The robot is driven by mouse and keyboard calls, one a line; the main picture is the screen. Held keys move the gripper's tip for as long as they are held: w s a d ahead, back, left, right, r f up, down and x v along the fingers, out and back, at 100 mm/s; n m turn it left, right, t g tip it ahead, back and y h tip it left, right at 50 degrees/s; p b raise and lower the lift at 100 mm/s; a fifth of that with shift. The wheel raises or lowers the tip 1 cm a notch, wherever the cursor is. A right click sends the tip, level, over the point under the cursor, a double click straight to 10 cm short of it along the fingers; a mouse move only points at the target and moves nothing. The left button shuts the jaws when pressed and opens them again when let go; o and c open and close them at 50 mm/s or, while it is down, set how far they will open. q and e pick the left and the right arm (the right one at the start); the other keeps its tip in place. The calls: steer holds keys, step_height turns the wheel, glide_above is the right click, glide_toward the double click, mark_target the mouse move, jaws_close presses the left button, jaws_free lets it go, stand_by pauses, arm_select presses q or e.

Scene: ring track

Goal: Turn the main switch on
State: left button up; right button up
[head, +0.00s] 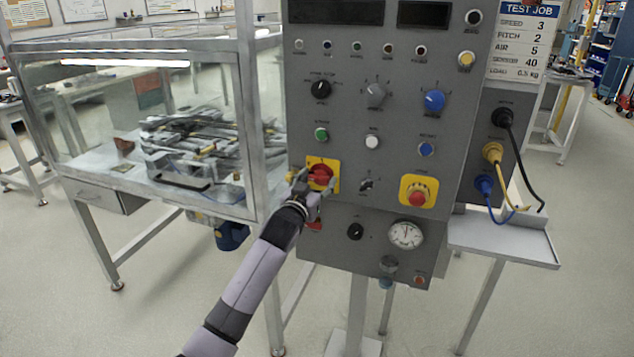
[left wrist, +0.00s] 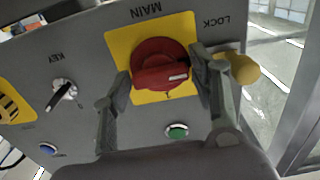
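The main switch (head: 321,174) is a red rotary knob on a yellow square plate, on the left side of the grey control panel. In the left wrist view the switch (left wrist: 162,66) fills the middle under the label MAIN, which appears upside down. Its red handle lies nearly level there, with a pale mark at its right end. My left gripper (head: 306,186) is at the switch. In the left wrist view its open fingers (left wrist: 160,80) stand either side of the red knob. The gaps look small; contact is unclear. My right gripper is not in view.
A yellow lock piece (left wrist: 243,69) sits close beside the right finger. A key switch (head: 366,185), an emergency stop (head: 419,193) and a gauge (head: 406,235) are nearby on the panel. A glazed machine enclosure (head: 150,120) stands left. Cables (head: 518,170) hang on the right.

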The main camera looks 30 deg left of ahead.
arm_select(q)
steer(key=c, duration=0.5)
steer(key=shift+c, duration=1.4)
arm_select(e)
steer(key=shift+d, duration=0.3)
